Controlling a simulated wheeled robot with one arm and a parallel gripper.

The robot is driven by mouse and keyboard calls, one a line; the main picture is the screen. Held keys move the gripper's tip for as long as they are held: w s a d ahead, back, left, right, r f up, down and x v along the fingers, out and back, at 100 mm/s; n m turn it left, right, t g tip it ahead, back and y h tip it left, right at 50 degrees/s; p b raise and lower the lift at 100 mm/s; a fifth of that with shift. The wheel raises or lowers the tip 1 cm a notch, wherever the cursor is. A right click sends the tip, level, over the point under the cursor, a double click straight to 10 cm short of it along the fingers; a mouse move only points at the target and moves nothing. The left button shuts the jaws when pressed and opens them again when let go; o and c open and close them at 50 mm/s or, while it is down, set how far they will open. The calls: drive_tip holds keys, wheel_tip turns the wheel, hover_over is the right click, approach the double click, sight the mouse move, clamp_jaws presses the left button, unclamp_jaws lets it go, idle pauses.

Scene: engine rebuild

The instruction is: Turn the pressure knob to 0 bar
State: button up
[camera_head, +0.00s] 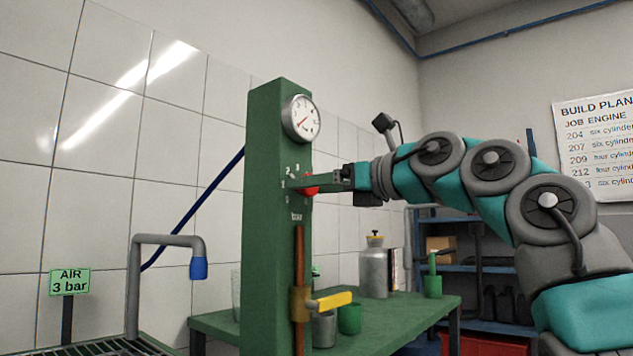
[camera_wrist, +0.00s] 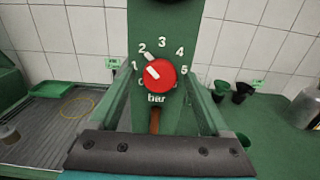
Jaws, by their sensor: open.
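The red pressure knob (camera_wrist: 160,76) sits on the face of the green column (camera_wrist: 165,20), inside a printed scale from 0 to 5 marked bar. Its white mark points to the upper left, between 1 and 2, seemingly nearer 2. In the head view the knob (camera_head: 311,190) is mostly hidden by my gripper (camera_head: 305,184). My gripper is open, with one finger to each side of the knob in the wrist view (camera_wrist: 158,78). I cannot tell whether the fingers touch it. A round gauge (camera_head: 301,119) is above, its red needle toward the lower left.
A yellow-handled valve (camera_head: 328,302) is lower on the column. A green bench (camera_head: 410,312) carries a metal bottle (camera_head: 374,272) and green cups. A sign reading AIR 3 bar (camera_head: 70,282) and a bent pipe (camera_head: 165,241) stand at left.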

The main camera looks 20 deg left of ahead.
drive_tip(key=shift+c, duration=0.3)
clamp_jaws()
idle(0.4)
drive_tip(key=shift+n, duration=0.3)
drive_tip(key=n+p, duration=0.6)
drive_tip(key=n, duration=1.1)
drive_tip(key=shift+w+r, duration=0.1)
idle(0.7)
